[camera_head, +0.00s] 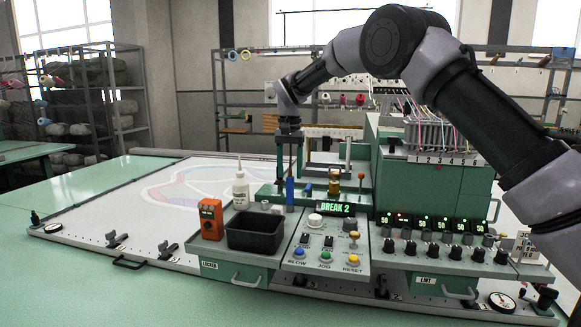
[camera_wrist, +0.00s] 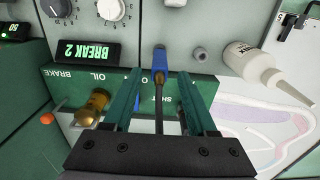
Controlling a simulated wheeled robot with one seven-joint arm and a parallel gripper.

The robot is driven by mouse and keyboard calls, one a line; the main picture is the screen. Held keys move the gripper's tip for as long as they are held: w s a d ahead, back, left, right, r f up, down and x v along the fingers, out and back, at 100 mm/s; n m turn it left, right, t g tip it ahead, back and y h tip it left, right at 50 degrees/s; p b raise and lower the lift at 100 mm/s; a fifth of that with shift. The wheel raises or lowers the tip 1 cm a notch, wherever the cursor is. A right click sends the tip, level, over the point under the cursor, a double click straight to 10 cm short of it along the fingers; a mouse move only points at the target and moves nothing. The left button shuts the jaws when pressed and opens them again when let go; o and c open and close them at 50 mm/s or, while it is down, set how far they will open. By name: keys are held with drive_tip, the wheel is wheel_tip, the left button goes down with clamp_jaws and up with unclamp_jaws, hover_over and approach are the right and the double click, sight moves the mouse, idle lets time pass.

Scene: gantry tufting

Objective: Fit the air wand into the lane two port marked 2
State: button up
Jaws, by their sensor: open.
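The air wand, which appears to be the blue-handled tool (camera_head: 290,192) with a thin dark rod, stands upright at the green rack left of the lit "BREAK 2" display (camera_head: 335,208). In the wrist view its blue part (camera_wrist: 160,58) and rod lie between my fingers, with no clear contact. My gripper (camera_head: 290,160) points down over it, and its two teal fingers (camera_wrist: 160,76) are open on either side. Small numbers, including 2, show on a pale strip (camera_head: 440,160) under the threads on the green cabinet at right. The port opening itself is too small to make out.
A white squeeze bottle (camera_head: 240,190), an orange device (camera_head: 210,219) and a black bin (camera_head: 255,232) stand left of the wand. A knob panel (camera_head: 455,250) lies front right.

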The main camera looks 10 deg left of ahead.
sight(290, 203)
wheel_tip(290, 203, down, 8)
drive_tip(key=shift+r, duration=0.1)
drive_tip(key=shift+d+f, duration=0.1)
drive_tip(key=shift+f, duration=0.1)
